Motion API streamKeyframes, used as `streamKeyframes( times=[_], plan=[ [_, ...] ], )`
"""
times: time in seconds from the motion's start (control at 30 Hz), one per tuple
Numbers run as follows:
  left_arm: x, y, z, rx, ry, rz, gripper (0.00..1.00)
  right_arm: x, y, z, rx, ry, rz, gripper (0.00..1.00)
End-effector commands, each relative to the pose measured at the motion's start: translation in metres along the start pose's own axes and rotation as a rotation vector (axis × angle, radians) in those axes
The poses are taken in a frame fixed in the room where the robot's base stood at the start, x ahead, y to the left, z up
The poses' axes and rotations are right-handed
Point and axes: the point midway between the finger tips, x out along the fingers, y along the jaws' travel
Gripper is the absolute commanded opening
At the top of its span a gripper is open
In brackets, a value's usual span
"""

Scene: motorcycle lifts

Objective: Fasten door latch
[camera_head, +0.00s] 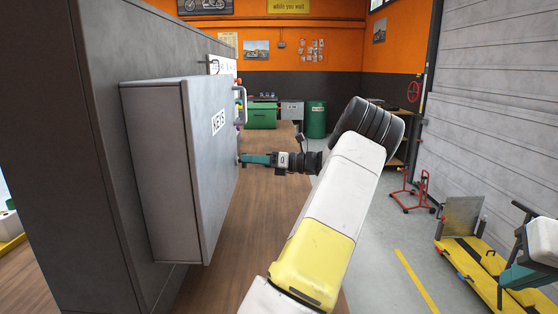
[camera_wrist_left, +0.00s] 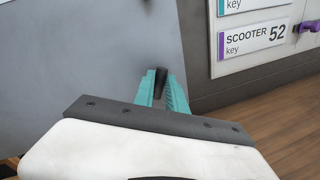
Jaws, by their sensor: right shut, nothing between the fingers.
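A pale handle (camera_head: 242,104) stands above. My right gripper (camera_head: 503,284) is shut and empty at the lower right, far from the cabinet.
A white key board (camera_wrist_left: 265,35) with labels and a purple hook hangs beyond the door edge. A wooden worktop (camera_head: 255,235) runs below the cabinet. A yellow lift (camera_head: 470,258) stands on the floor at right.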

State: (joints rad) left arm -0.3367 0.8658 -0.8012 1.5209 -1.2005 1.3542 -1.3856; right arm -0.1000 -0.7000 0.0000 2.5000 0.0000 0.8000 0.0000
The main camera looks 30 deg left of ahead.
Motion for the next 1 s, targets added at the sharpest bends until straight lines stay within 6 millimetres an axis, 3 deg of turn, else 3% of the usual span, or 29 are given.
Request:
streamKeyframes(
  times=[0.27,0.7,1.0],
  plan=[
    [-0.0005,-0.0002,-0.0006,-0.039,-0.008,0.004,0.00,0.0000,0.0000,0.0000,0.000,0.000,0.000,0.00],
    [-0.0013,0.0008,-0.0029,-0.437,-0.087,0.040,0.00,0.0000,0.0000,0.0000,0.000,0.000,0.000,0.00],
    [-0.0012,0.0010,-0.0030,-0.457,-0.090,0.041,0.00,0.0000,0.0000,0.0000,0.000,0.000,0.000,0.00]
  ],
)
